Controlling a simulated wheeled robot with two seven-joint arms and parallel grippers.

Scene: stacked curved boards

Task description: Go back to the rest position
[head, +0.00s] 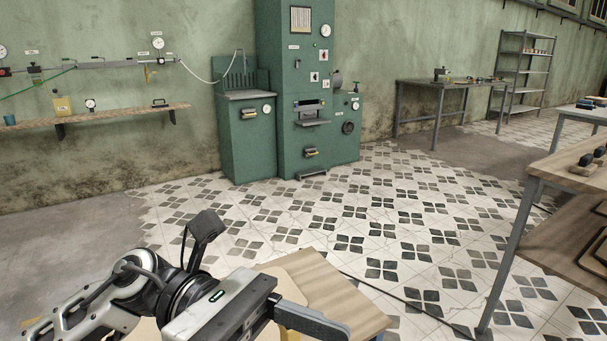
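My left arm comes in from the lower left in the head view. Its gripper (312,319) is over a light wooden table (345,291) at the bottom edge. One dark finger shows clearly, pointing right. The other finger is hidden or cut off by the frame, so I cannot tell whether the gripper is open or shut. A pale wooden surface, perhaps a board (283,268), shows just behind the gripper, mostly hidden by it. A small yellow patch shows under the finger. My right gripper is not in view.
A metal-legged workbench (574,222) stands at the right with dark-and-wood items on top. A green machine (298,90) stands at the back wall, beside a wall shelf (95,118). A table (455,85) and a rack (525,68) are farther back. The tiled floor between is clear except for a cable.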

